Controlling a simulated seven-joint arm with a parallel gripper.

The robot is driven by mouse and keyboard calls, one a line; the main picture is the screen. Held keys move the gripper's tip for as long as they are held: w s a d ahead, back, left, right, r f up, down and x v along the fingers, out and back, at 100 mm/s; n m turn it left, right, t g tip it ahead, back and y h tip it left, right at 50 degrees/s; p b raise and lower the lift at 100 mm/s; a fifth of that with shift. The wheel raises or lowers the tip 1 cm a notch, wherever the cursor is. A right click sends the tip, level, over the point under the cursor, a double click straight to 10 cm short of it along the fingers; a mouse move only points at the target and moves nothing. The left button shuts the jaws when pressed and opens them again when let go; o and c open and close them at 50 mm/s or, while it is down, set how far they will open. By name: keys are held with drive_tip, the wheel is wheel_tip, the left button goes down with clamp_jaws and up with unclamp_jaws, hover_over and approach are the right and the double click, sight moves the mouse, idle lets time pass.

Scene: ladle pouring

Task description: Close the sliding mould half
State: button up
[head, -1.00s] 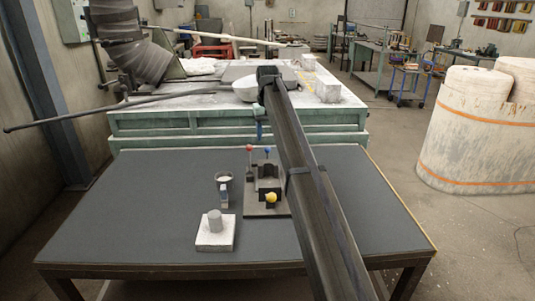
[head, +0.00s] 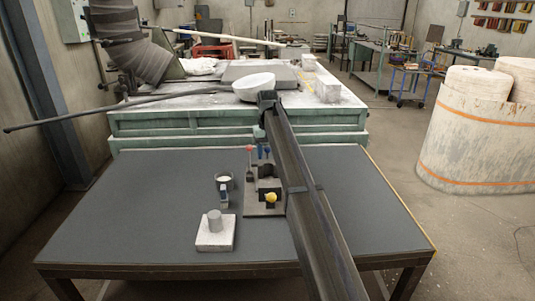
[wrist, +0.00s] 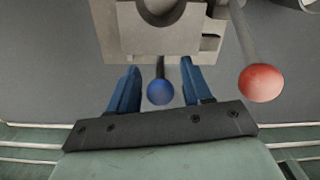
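The grey mould (head: 265,183) stands on a dark base plate on the table, with its half-round cavity showing in the wrist view (wrist: 150,38). A blue ball knob (wrist: 160,92) sits on a short dark rod at the mould's far side. My gripper (wrist: 160,88) is open, its blue fingers on either side of the blue knob with gaps at both sides. In the head view my gripper (head: 263,150) is low at the mould's far end, partly hidden by my arm. A red ball lever (head: 249,149) stands beside it, and a yellow knob (head: 271,197) is at the near end.
A small dark cup with pale contents (head: 223,180) and a blue-white handle stands left of the mould. A white block with a grey cylinder (head: 214,236) stands nearer. The table's left side (head: 130,205) is clear. A green bench (head: 180,123) with a white bowl stands behind.

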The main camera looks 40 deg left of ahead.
clamp_jaws()
idle(0.4)
drive_tip(key=s+d, duration=0.6)
drive_tip(key=shift+o, duration=0.4)
unclamp_jaws()
drive_tip(key=shift+a, duration=0.1)
idle(0.5)
wheel_tip(320, 180, up, 14)
idle(0.5)
drive_tip(key=shift+f, duration=0.1)
idle(0.4)
